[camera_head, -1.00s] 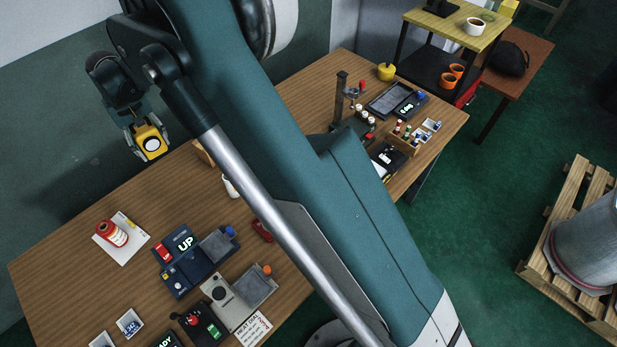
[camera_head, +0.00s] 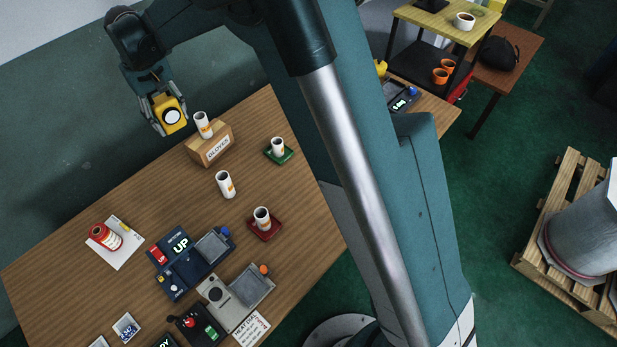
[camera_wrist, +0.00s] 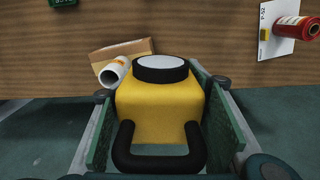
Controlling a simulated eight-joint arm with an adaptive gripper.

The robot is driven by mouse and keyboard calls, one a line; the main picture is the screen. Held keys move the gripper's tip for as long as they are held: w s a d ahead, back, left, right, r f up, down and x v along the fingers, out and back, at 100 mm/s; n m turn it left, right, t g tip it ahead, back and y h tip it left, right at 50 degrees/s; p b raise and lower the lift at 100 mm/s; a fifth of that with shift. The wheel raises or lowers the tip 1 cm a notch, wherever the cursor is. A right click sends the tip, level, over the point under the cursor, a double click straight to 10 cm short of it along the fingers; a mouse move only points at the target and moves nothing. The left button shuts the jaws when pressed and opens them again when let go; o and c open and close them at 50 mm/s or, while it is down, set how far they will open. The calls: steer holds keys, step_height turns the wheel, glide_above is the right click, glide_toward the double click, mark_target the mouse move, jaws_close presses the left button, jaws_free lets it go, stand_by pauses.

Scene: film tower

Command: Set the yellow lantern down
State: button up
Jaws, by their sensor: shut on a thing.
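The yellow lantern (camera_head: 168,112) is held in my gripper (camera_head: 165,115) past the far left edge of the wooden table (camera_head: 150,205), in the air. In the wrist view the lantern (camera_wrist: 160,105) sits between the two green finger pads, with its black handle toward the camera and its pale round lens with black rim toward the table. My gripper is shut on its sides. The lantern is apart from the table and from the box beside it.
A cardboard box marked GLOVES (camera_head: 210,146) stands at the table's far edge with a white cylinder (camera_head: 203,124) on it. More white cylinders stand nearby, one on a green base (camera_head: 279,154), one on a red base (camera_head: 264,229). A red canister (camera_head: 105,236) sits on a white sheet. Bare wood lies between.

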steer(key=s+d+b, duration=0.1)
steer(key=s+d, duration=0.2)
steer(key=d, duration=1.8)
steer(key=s+d, duration=0.3)
steer(key=d, duration=1.8)
step_height(320, 180, down, 12)
steer(key=shift+d+n, duration=0.2)
steer(key=shift+n, duration=0.2)
steer(key=shift+f+b, duration=0.6)
steer(key=shift+f, duration=2.45)
